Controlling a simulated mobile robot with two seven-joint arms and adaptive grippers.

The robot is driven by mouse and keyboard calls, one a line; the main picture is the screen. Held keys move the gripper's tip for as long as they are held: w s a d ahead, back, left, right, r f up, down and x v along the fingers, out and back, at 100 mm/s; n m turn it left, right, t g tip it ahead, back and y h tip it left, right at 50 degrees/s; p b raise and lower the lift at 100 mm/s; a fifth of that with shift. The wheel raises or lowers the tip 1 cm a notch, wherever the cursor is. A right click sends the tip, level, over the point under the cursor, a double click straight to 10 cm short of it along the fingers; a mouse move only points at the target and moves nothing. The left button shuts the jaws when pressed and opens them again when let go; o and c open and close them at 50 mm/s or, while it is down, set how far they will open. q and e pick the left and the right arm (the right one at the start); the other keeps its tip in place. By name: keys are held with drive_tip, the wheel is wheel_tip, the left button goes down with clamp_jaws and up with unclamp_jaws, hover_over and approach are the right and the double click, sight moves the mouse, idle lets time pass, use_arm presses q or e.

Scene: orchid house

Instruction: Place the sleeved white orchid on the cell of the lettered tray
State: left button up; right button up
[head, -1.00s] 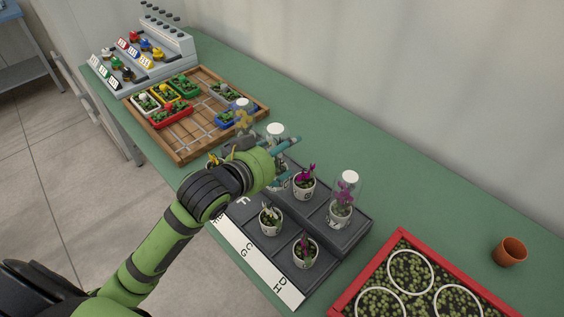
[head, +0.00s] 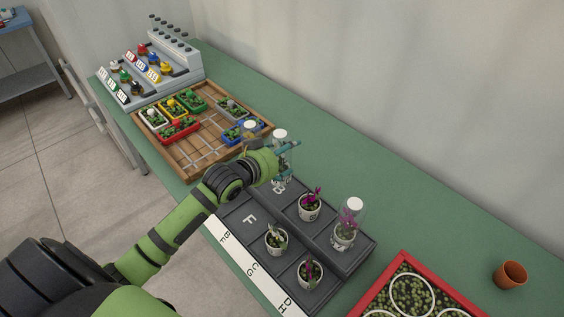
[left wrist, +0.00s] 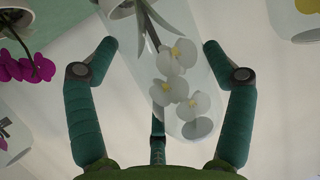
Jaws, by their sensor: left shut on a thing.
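The sleeved white orchid (head: 280,136) stands in a clear sleeve, its pale top showing above my left gripper (head: 287,158). The left wrist view shows the white blooms (left wrist: 181,85) inside the sleeve, between the teal fingers. My left gripper is shut on this orchid, near the back end of the dark lettered tray (head: 243,199). The fingers and hand hide its lower part, and I cannot tell its height over the tray. Letters B and F show on bare cells beside and below the hand. My right gripper is not in view.
On the tray stand an unsleeved magenta orchid (head: 310,206), a sleeved purple orchid (head: 346,226), a whitish orchid (head: 276,239) and a dark pink one (head: 309,273). A wooden tray (head: 186,161) lies behind, a red-rimmed tray (head: 402,255) and terracotta pot (head: 510,274) to the right.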

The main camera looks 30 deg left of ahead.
sight(282, 166)
use_arm(q)
drive_tip(key=f, duration=0.2)
drive_tip(key=f+p, duration=0.1)
drive_tip(key=shift+a+f, duration=0.2)
drive_tip(key=shift+f, duration=0.4)
drive_tip(key=shift+f, duration=0.2)
drive_tip(key=o, duration=1.6)
drive_tip(key=shift+c, duration=0.2)
